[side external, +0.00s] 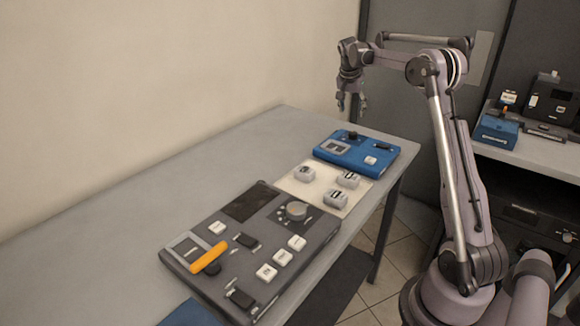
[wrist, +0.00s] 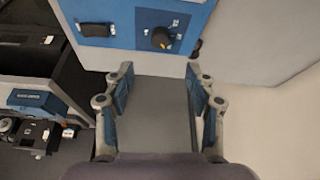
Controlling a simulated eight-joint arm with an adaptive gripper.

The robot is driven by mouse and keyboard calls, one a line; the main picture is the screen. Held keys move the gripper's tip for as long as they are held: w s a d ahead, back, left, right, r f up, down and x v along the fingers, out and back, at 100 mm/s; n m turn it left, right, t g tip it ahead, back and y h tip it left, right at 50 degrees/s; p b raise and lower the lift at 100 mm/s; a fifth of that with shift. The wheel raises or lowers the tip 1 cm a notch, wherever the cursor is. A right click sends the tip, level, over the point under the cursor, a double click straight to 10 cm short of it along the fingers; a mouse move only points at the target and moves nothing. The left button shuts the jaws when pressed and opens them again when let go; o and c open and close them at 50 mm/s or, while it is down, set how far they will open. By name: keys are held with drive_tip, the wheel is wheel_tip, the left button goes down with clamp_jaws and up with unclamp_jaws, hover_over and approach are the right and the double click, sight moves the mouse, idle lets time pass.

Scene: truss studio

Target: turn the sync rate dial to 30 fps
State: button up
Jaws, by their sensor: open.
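A blue control box (side external: 378,163) stands at the far right end of the table. It has a dark round dial (side external: 352,135) on top. In the wrist view, this dial (wrist: 161,38) is black with an orange patch, and small white marks surround it on the blue box (wrist: 120,42). The dial labels are too small to read, so I cannot tell which is the sync rate dial. My gripper (side external: 352,101) is open and empty, pointing down above and behind the blue box; its fingers also show in the wrist view (wrist: 159,82).
A pale board (side external: 322,204) with several light-coloured blocks lies between box and console. The console carries an orange handle (side external: 209,257) and several white buttons. The left side of the table (side external: 130,205) is clear. A shelf (side external: 545,152) with devices stands at right.

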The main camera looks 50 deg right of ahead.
sight(354, 133)
drive_tip(key=shift+a+r, duration=0.1)
drive_tip(key=shift+r, duration=0.2)
drive_tip(key=shift+f, duration=0.1)
drive_tip(key=s+d+f+n+t+y, duration=0.1)
drive_tip(key=s+d+n+t+y, duration=0.25)
drive_tip(key=n, duration=0.85)
drive_tip(key=shift+h, duration=0.35)
drive_tip(key=x, duration=1.1)
drive_tip(key=shift+s, duration=0.2)
drive_tip(key=shift+n, duration=0.3)
drive_tip(key=c, duration=1.2)
